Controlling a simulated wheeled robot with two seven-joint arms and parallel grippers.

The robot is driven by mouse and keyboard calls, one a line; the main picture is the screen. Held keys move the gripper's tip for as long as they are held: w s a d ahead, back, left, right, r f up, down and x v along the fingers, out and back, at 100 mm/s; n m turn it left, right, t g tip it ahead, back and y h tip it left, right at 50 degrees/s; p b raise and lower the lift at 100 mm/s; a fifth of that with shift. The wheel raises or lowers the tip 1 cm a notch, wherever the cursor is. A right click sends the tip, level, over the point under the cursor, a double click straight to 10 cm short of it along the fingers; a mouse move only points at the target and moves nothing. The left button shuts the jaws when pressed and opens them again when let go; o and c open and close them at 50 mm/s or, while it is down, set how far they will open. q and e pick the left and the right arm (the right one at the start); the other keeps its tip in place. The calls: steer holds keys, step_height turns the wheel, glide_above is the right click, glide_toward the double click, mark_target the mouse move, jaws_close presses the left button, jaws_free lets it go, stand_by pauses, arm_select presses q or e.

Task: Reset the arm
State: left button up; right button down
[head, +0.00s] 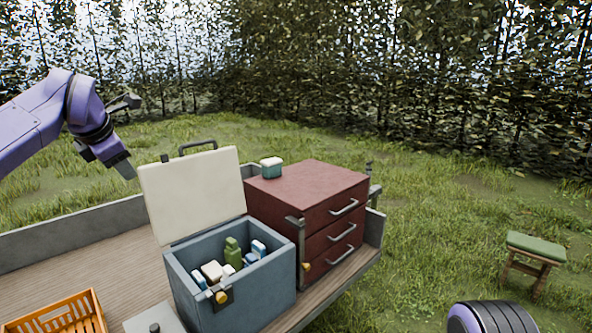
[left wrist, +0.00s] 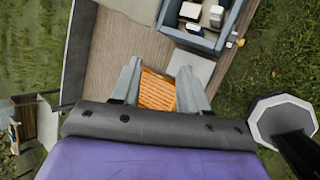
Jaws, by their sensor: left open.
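My left arm (head: 40,120) comes in from the left, purple with dark joints, raised above the trailer bed. My left gripper (head: 122,165) hangs in the air to the left of the raised cream lid (head: 190,192), apart from it. In the left wrist view the two grey fingers of this gripper (left wrist: 158,88) stand apart with nothing held between them. The orange crate shows below, through the gap. My right gripper is not in view.
A blue-grey box (head: 255,300) with its lid up holds several bottles and packs. Right of it stands a red drawer cabinet (head: 318,182) with a small teal-and-white container (head: 271,168) on top. An orange crate (head: 62,318) sits at front left on the wooden bed (head: 90,262). A green-topped stool (head: 535,249) stands on grass.

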arm_select(q)
steer(key=w+d+f+m+t+y+b, duration=0.1)
steer(key=d+f+m+y, duration=0.2)
steer(key=f, duration=0.9)
steer(key=w+d+f+m+t+y+b, duration=0.1)
steer(key=d+f+m+y+b, duration=0.3)
steer(key=f, duration=0.7)
steer(key=s+d+f+m+t+h, duration=0.1)
steer(key=s+d+f+m, duration=0.15)
steer(key=f, duration=0.65)
steer(key=s+d+f+m+h, duration=0.1)
steer(key=s+d+f+h, duration=0.15)
steer(key=f, duration=0.65)
steer(key=s+d+f+m+g+h+b, duration=0.2)
steer(key=s+f+m, duration=0.4)
steer(key=s+f, duration=1.25)
steer(key=s+a+f+m+g+b, duration=0.2)
steer(key=s+f, duration=0.3)
steer(key=s, duration=0.6)
steer(key=s+a+f+m+g+b, duration=0.2)
steer(key=s+f, duration=0.4)
steer(key=s, duration=0.5)
steer(key=a+g, duration=0.1)
steer(key=a, duration=0.1)
steer(key=shift+a, duration=0.3)
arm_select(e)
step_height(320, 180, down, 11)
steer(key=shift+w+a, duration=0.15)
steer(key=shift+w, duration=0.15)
